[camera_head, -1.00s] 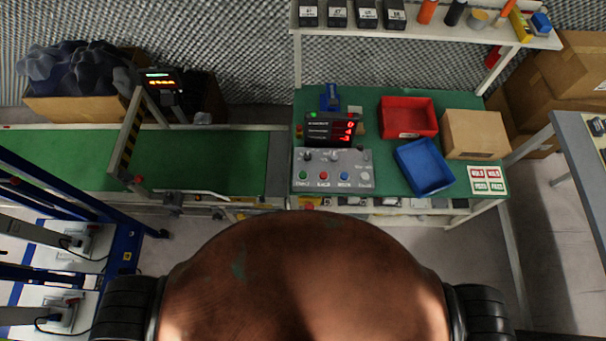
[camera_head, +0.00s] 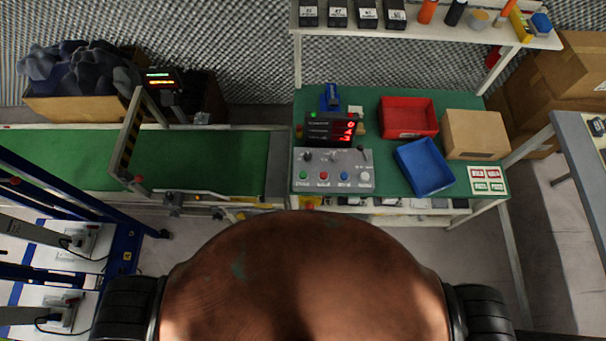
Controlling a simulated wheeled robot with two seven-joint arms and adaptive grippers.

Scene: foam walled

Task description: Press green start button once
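The grey control box (camera_head: 334,170) stands at the left front of the green-topped workbench. Along its front edge is a row of buttons. The green button (camera_head: 303,176) is the leftmost, followed by a red one (camera_head: 324,176), a blue one (camera_head: 344,176) and a white one (camera_head: 365,177). Small black knobs sit on the box above the row. A black display (camera_head: 331,129) with red digits stands behind the box. Neither of my grippers is in the head view, and nothing covers the green button.
A red bin (camera_head: 408,134), a blue bin (camera_head: 412,190) and a cardboard box (camera_head: 474,154) stand on the bench to the right. A green conveyor (camera_head: 220,162) adjoins it at the left. A shelf (camera_head: 440,33) hangs over the back. Grey floor lies in front.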

